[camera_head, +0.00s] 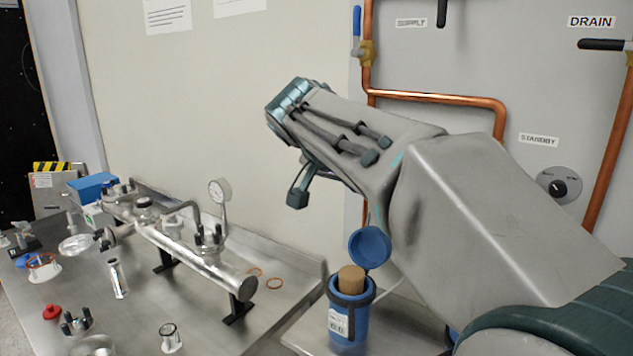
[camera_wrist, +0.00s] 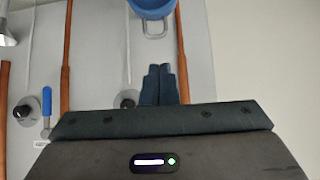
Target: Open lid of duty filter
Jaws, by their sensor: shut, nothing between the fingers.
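The blue filter canister (camera_head: 348,328) stands upright at the lower middle of the head view, with a label on its front. Its round blue lid (camera_head: 370,247) is tilted up and open at the back right of the rim. A tan filter cartridge (camera_head: 351,279) shows inside the open top. My gripper (camera_head: 297,197) is above and left of the canister, apart from it. In the wrist view its fingers (camera_wrist: 158,82) are together and empty. A blue rounded part (camera_wrist: 152,6) with a grey wire loop (camera_wrist: 155,29) shows beyond them at the top edge.
A metal bench (camera_head: 190,310) at left holds a steel tube assembly (camera_head: 190,258) with a gauge (camera_head: 220,192) and several small fittings. Copper pipes (camera_head: 440,97) and a standby knob (camera_head: 559,187) are on the wall behind my arm. The space around my gripper is clear.

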